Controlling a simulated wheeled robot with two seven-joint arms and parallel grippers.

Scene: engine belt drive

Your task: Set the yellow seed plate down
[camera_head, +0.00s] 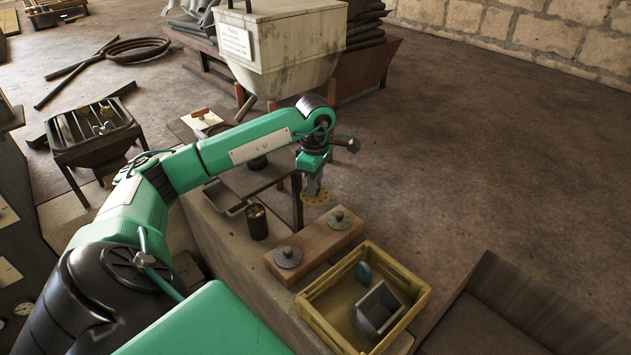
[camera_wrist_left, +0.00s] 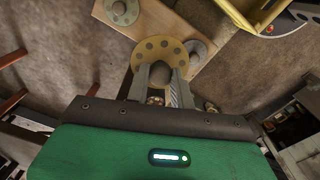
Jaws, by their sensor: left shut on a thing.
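The yellow seed plate (camera_head: 316,196) is a round disc with a ring of holes. My left gripper (camera_head: 313,185) is shut on its central knob, and the plate hangs below the jaws near the far end of the wooden block. In the left wrist view the seed plate (camera_wrist_left: 160,58) shows in front of my left gripper (camera_wrist_left: 160,78), partly overlapping a grey disc on the block. Whether the plate touches anything beneath cannot be told. My right gripper is not in view.
The wooden block (camera_head: 316,243) carries two grey knobbed discs, one nearer (camera_head: 288,257) and one farther (camera_head: 339,219). A yellow crate (camera_head: 420,312) holding a grey box stands to the right. A dark can (camera_head: 256,222) stands left of the block.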

